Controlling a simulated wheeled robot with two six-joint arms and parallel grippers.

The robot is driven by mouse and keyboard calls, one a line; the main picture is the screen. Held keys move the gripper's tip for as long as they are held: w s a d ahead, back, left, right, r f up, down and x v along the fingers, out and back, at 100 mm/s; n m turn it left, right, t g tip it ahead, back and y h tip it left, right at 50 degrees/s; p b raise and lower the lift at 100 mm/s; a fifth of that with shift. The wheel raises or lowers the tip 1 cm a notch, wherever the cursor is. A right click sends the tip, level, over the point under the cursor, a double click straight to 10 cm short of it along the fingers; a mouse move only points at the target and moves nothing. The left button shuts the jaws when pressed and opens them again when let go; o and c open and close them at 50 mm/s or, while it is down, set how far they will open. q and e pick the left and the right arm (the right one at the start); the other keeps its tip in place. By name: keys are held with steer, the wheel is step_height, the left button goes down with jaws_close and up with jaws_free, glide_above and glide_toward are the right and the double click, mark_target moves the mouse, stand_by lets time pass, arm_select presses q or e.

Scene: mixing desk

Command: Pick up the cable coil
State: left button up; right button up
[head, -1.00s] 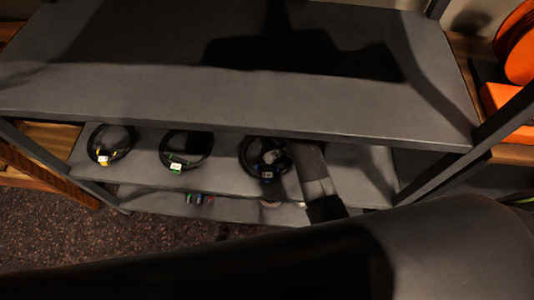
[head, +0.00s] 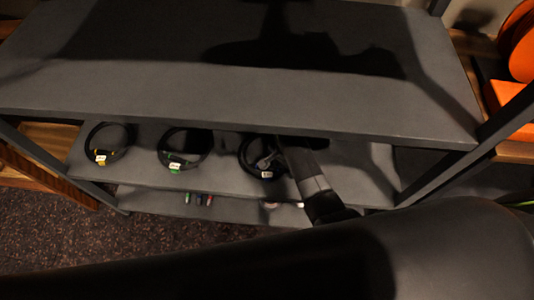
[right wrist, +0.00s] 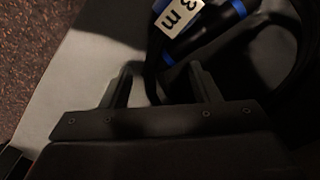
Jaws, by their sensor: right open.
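A black cable coil with a white tag and blue bands lies at the right of a row on the middle shelf in the head view (head: 246,158). In the right wrist view this coil (right wrist: 238,20) fills the top right, and its label reads "3 m". My right gripper (right wrist: 162,85) is open, its two fingers pointing at the near part of the coil, with nothing seen held. In the head view it is dark, beside the coil and partly under the upper shelf's edge. Whether the fingers touch the coil is unclear. My left gripper is not in view.
Two more black coils lie to the left, one with a yellow band (head: 89,146) and one with a green band (head: 163,146). The upper shelf (head: 240,95) overhangs the middle one. Small coloured items (head: 199,199) lie on a lower shelf. A rack post stands at right.

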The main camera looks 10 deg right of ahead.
jaws_close()
steer(key=shift+w+r, duration=0.1)
steer(key=shift+r, duration=0.1)
stand_by(0.4)
steer(key=shift+r, duration=0.5)
step_height(320, 180, up, 3)
steer(key=shift+f+p, duration=0.2)
steer(key=shift+p, duration=0.3)
steer(key=s+d, duration=0.1)
steer(key=d, duration=0.4)
steer(key=s+d, duration=0.2)
steer(key=d, duration=0.4)
steer(key=s+d, duration=0.2)
steer(key=d, duration=0.4)
steer(key=shift+d+f, duration=0.15)
